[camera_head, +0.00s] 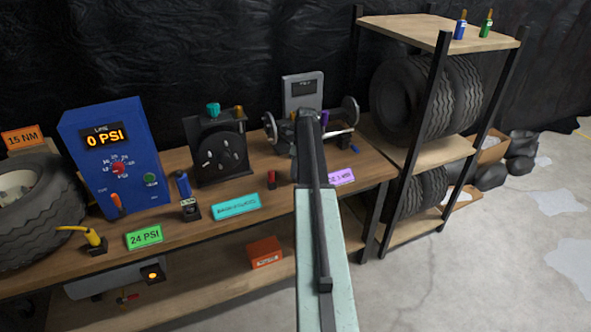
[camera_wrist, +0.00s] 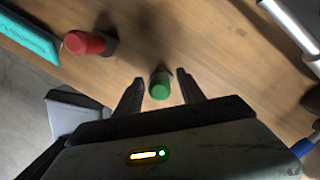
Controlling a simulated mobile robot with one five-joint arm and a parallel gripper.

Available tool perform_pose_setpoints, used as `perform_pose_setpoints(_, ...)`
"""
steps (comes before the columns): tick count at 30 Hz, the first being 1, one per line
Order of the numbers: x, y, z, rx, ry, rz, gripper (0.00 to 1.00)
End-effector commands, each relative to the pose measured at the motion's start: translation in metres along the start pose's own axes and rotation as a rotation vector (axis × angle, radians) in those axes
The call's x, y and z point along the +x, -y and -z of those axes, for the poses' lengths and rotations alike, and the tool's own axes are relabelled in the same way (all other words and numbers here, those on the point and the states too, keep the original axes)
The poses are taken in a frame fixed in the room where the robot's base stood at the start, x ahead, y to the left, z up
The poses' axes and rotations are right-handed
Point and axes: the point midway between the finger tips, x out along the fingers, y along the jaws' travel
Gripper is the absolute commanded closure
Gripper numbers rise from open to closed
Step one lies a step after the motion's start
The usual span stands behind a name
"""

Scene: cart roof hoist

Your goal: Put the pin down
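A green-ended pin (camera_wrist: 160,86) with a dark far end shows between the fingers of my gripper (camera_wrist: 158,84) in the wrist view. The fingers stand apart, with a visible gap on each side of the pin, so my gripper looks open around it. I cannot tell whether the pin touches the wooden bench (camera_wrist: 215,45). In the head view my arm reaches over the bench, and its end hides the pin. A red-ended piece (camera_wrist: 82,43) sits in a dark holder, to the left of my gripper; it also shows in the head view (camera_head: 271,179).
A blue gauge box (camera_head: 112,155), a black dial unit (camera_head: 217,148) and a metal bar with discs (camera_head: 349,110) stand on the bench. A teal label (camera_head: 236,206) lies at the front. A tyre rack (camera_head: 436,38) stands to the right.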

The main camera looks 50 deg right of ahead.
Motion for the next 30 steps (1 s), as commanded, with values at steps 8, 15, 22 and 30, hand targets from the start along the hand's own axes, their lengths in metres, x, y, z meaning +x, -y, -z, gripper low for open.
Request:
perform_pose_setpoints(8, -0.003, 0.000, -0.001, 0.000, 0.000, 0.000, 0.54)
perform_pose_setpoints(15, -0.034, 0.000, -0.002, 0.000, 0.000, 0.000, 0.54)
perform_pose_setpoints(22, -0.085, -0.001, -0.003, -0.001, 0.000, 0.000, 0.54)
perform_pose_setpoints(30, -0.125, -0.001, -0.002, -0.001, 0.000, 0.000, 0.54)
